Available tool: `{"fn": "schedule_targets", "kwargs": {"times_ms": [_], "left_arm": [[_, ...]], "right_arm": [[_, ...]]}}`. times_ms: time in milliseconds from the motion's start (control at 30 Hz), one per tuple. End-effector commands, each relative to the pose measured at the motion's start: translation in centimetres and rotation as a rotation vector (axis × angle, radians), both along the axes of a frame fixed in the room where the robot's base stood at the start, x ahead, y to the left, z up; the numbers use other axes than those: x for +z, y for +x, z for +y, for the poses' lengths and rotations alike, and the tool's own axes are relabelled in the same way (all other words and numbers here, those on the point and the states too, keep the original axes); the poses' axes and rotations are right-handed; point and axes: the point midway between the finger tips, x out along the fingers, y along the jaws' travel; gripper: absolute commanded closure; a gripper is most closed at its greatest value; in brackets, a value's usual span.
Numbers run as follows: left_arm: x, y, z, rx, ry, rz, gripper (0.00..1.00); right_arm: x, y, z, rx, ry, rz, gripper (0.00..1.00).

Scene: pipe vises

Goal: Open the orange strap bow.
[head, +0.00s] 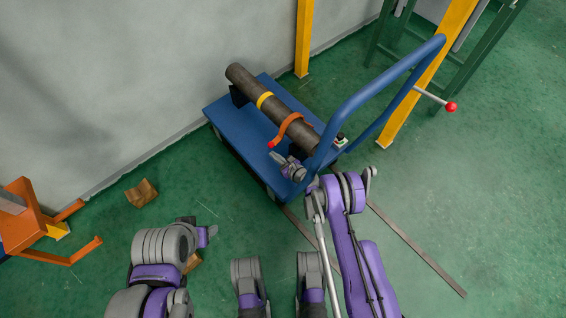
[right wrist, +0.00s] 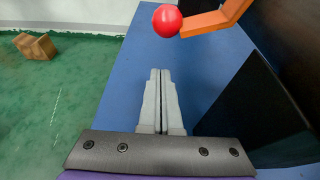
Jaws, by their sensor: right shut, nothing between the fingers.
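The orange strap bow (head: 289,124) arches over a dark pipe (head: 244,82) on a blue cart. Its free end carries a red ball (head: 271,144) on the near side of the pipe. In the right wrist view the red ball (right wrist: 167,20) and part of the orange bow (right wrist: 216,20) show at the top. My right gripper (head: 276,156) is just below the ball in the head view. Its fingers (right wrist: 160,72) are together and empty, pointing toward the ball with a gap visible between. My left gripper (head: 210,235) is low at the left, away from the cart; its fingers are unclear.
A yellow band (head: 264,100) circles the pipe farther back. A dark support block (right wrist: 262,108) stands right of my right fingers. The cart's blue handle (head: 376,85) rises beside my right arm. An orange stand (head: 30,222) and a brown box (head: 142,193) are left.

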Motion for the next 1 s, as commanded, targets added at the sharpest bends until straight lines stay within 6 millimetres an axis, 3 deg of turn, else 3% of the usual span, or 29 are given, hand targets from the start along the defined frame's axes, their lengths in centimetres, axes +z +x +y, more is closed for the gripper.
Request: {"fn": "schedule_targets", "kwargs": {"times_ms": [300, 1000], "left_arm": [[-0.5, 0.1, 0.0, 0.0, 0.0, -0.001, 0.38], [-0.3, 0.1, 0.0, 0.0, 0.0, -0.001, 0.38]], "right_arm": [[3.5, 0.1, 0.1, 0.0, 0.0, 0.0, 1.0], [5.0, 0.0, 0.2, 0.0, 0.0, 0.0, 1.0]]}}
